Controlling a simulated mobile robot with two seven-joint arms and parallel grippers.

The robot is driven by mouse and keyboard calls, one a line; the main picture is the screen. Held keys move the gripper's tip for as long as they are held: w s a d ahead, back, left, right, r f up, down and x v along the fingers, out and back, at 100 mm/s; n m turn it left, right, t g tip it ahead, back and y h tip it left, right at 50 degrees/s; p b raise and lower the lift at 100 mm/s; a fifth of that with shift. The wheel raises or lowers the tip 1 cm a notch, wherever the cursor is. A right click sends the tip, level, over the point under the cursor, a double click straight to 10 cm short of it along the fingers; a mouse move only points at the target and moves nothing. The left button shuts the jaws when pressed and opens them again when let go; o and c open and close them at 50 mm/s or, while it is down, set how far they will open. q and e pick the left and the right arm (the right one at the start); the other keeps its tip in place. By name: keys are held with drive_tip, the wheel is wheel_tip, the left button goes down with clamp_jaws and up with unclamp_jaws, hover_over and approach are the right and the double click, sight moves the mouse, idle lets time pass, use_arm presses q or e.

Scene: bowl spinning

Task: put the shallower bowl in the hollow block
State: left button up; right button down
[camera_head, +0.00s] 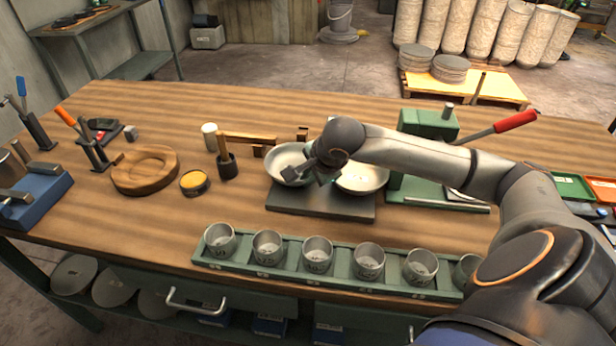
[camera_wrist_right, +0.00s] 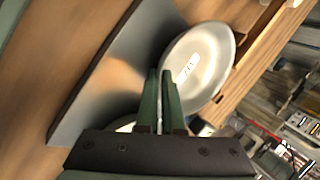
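The hollow block (camera_head: 146,168) is a round wooden piece with a dished top, empty, at the left of the bench. Two pale metal bowls are at a dark slab: the left bowl (camera_head: 287,164) and the right bowl (camera_head: 362,179), partly hidden by my arm. Which is shallower I cannot tell. My right gripper (camera_head: 311,169) is at the right side of the left bowl. In the right wrist view its fingers (camera_wrist_right: 162,88) are close together, one overlapping the rim of a labelled bowl (camera_wrist_right: 205,62); a grip is unclear. My left gripper is out of view.
The dark slab (camera_head: 320,207) lies mid-bench. A green rack (camera_head: 290,256) with several metal cups runs along the front. A mallet (camera_head: 226,165) and a yellow tin (camera_head: 194,183) stand between the hollow block and the bowls. A green press (camera_head: 428,124) stands at right.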

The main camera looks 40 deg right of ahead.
drive_tip(key=shift+f, duration=0.1)
drive_tip(key=shift+f+b, duration=0.2)
drive_tip(key=shift+b, duration=0.15)
drive_tip(key=c, duration=1.1)
unclamp_jaws()
drive_tip(key=shift+o, duration=0.2)
